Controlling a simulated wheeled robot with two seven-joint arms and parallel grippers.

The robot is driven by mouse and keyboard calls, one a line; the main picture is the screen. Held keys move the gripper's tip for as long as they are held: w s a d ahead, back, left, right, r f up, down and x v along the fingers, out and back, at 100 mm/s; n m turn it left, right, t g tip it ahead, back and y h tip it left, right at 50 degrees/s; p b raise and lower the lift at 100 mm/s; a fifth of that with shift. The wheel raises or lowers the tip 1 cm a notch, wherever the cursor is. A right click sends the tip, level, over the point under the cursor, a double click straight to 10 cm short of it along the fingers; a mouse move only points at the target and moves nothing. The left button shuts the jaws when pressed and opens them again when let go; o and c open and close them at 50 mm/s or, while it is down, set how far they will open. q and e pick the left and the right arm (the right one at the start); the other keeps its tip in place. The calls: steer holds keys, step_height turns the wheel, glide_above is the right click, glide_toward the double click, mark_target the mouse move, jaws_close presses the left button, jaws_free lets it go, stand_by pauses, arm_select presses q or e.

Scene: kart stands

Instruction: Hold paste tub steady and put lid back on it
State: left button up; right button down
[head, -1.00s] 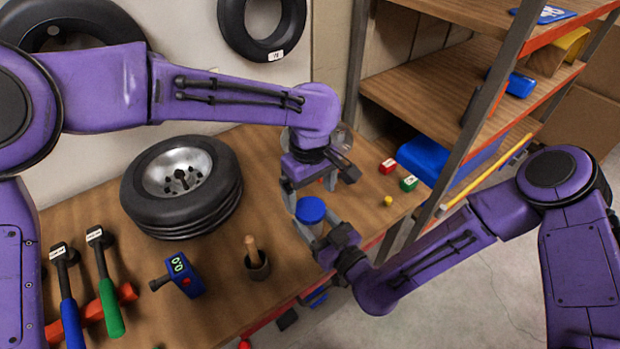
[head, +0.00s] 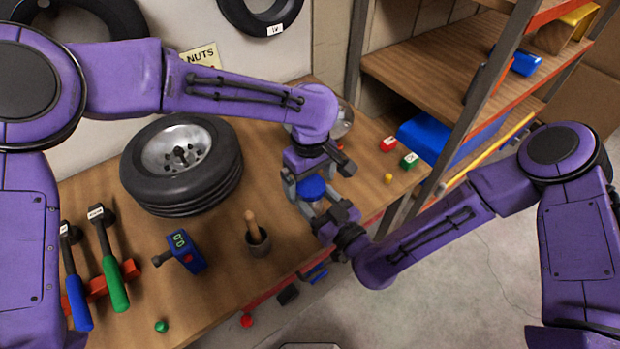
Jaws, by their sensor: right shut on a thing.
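The blue round lid (head: 311,187) sits at the top of the paste tub (head: 316,207), of which only a little pale side shows; whether it is fully seated I cannot tell. My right gripper (head: 318,212) comes in low from the right and is shut on the tub. My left gripper (head: 312,180) points down from above, with its fingers apart on either side of the blue lid. Whether those fingers touch the lid is not clear. The grippers hide most of the tub.
Shelves (head: 450,65) stand beyond the bench's right end.

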arm_select(q)
steer(key=shift+r, duration=2.3)
steer(key=shift+o, duration=0.5)
step_height(320, 180, up, 12)
arm_select(e)
steer(key=shift+c, duration=0.9)
jaws_free()
